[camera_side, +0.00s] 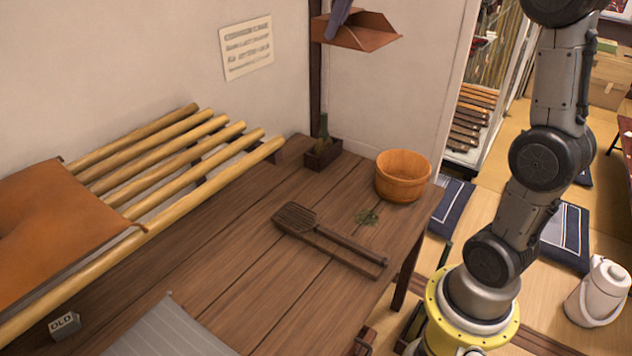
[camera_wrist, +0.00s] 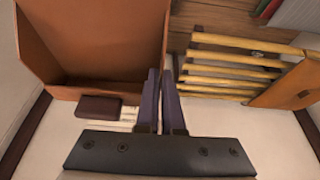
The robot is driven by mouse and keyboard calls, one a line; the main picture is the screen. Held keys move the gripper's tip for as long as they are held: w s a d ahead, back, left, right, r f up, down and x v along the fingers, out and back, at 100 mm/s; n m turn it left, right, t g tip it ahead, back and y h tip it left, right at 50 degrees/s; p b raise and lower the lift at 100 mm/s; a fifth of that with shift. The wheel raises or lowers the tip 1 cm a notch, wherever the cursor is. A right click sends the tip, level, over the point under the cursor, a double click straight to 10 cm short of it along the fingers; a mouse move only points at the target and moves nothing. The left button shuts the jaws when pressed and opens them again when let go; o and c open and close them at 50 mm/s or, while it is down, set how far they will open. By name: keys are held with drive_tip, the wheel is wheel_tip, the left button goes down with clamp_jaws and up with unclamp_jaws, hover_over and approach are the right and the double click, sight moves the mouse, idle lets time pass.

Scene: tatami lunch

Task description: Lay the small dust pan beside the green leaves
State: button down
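The small dust pan (camera_side: 362,36) is a brown-orange scoop, held in the air near the back wall at the top of the side view. It fills the upper left of the wrist view (camera_wrist: 95,40), with a dark brown block, perhaps its handle, below it. My gripper (camera_side: 330,32) has purple fingers, nearly together on the pan's side wall in the wrist view (camera_wrist: 162,75); the exact contact is partly hidden. The green leaves (camera_side: 367,216) lie in a small flat cluster on the dark wooden table (camera_side: 240,262), well below the pan.
A wooden tub (camera_side: 403,178) stands behind the leaves. A dark slotted paddle (camera_side: 325,237) lies in front of them. A small planter box (camera_side: 322,154) stands at the back. Bamboo slats (camera_side: 175,165) and an OLD block (camera_side: 64,325) are at left.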

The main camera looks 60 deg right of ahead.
wheel_tip(320, 180, down, 37)
drive_tip(key=w+d+f, duration=0.1)
drive_tip(key=w+f, duration=0.2)
drive_tip(key=w, duration=0.1)
drive_tip(key=w+d+f, duration=0.1)
drive_tip(key=w+f, duration=0.2)
drive_tip(key=w, duration=0.1)
drive_tip(key=w+d+f, duration=0.1)
drive_tip(key=w+f, duration=0.3)
drive_tip(key=w, duration=0.1)
drive_tip(key=shift+d, duration=0.4)
drive_tip(key=shift+w+f, duration=0.3)
drive_tip(key=shift+f, duration=1.55)
drive_tip(key=shift+f, duration=0.15)
drive_tip(key=c, duration=1.3)
unclamp_jaws()
drive_tip(key=shift+s, duration=0.1)
